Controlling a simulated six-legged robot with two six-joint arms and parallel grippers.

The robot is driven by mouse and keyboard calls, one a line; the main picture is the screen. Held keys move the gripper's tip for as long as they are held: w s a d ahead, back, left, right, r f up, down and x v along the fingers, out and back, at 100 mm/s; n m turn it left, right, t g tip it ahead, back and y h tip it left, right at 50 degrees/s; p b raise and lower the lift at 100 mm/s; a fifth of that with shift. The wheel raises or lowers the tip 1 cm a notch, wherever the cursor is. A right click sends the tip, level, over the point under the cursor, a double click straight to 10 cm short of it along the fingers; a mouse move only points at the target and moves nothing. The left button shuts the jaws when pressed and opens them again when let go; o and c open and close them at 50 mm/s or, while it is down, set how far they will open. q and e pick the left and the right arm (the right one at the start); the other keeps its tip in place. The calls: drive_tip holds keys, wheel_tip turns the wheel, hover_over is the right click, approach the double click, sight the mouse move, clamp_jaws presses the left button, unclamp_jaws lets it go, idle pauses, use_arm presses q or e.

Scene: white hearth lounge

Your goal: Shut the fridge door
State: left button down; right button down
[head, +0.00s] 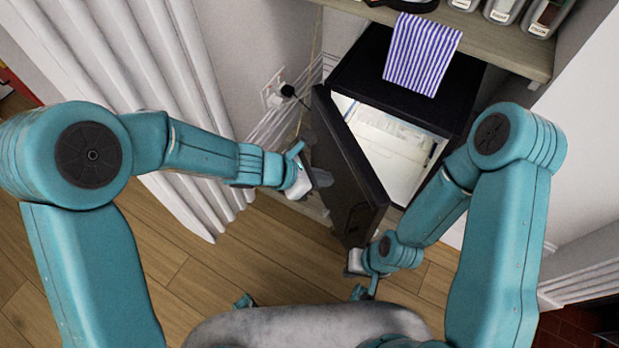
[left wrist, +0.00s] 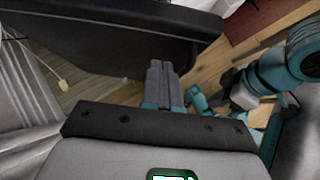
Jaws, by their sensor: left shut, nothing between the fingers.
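The small black fridge (head: 364,72) stands under a wooden shelf, its door (head: 345,165) swung open toward the left and front. Its pale lit interior (head: 400,150) shows. My left gripper (head: 318,180) is beside the door's outer face; I cannot tell whether it touches. In the left wrist view its fingers (left wrist: 160,82) are together with nothing between them, just below the dark door (left wrist: 115,35). My right gripper (head: 356,262) is low near the door's free bottom corner, partly hidden by its own wrist; its fingers are not clear.
A striped cloth (head: 422,52) hangs over the fridge top. The wooden shelf (head: 490,42) holds several jars. A plug and socket (head: 272,92) are on the wall left of the fridge. White curtains (head: 175,60) hang at left. The wooden floor (head: 240,265) in front is mostly clear.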

sight(359, 177)
use_arm(q)
drive_tip(key=d, duration=0.1)
drive_tip(key=w+d+f, duration=0.1)
drive_tip(key=d, duration=0.1)
drive_tip(key=d+f, duration=0.1)
drive_tip(key=d, duration=0.1)
drive_tip(key=shift+w+d+f, duration=0.1)
drive_tip(key=shift+w+f, duration=0.1)
drive_tip(key=shift+w, duration=0.1)
drive_tip(key=shift+w+d, duration=0.15)
drive_tip(key=shift+d, duration=0.45)
